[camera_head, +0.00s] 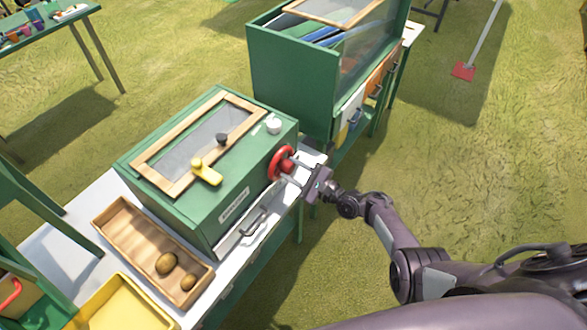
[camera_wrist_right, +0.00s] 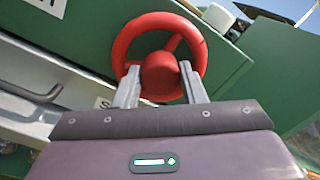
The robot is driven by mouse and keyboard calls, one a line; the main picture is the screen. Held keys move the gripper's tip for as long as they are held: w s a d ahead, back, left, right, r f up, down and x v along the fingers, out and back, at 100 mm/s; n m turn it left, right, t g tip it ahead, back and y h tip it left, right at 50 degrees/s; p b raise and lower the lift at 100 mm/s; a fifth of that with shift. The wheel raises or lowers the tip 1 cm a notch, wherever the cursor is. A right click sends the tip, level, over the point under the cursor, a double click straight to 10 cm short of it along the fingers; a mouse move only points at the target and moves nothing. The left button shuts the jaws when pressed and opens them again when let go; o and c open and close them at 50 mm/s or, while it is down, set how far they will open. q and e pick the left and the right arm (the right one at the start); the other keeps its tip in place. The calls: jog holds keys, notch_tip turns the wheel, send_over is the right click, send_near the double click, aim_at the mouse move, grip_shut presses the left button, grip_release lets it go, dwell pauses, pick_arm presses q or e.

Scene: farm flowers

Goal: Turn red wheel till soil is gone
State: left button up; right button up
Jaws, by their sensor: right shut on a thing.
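My left gripper is not in view.
A wooden tray (camera_head: 125,218) with two brown potato-like lumps and a yellow tray (camera_head: 125,305) stand left of the box. A larger green cabinet (camera_head: 290,75) stands behind. A drawer handle (camera_head: 253,223) juts from the box front.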

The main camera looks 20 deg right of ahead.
jog(key=shift+m, duration=0.3)
dwell(0.4)
jog(key=o, duration=1)
jog(key=v, duration=0.8)
jog(key=shift+p, duration=0.45)
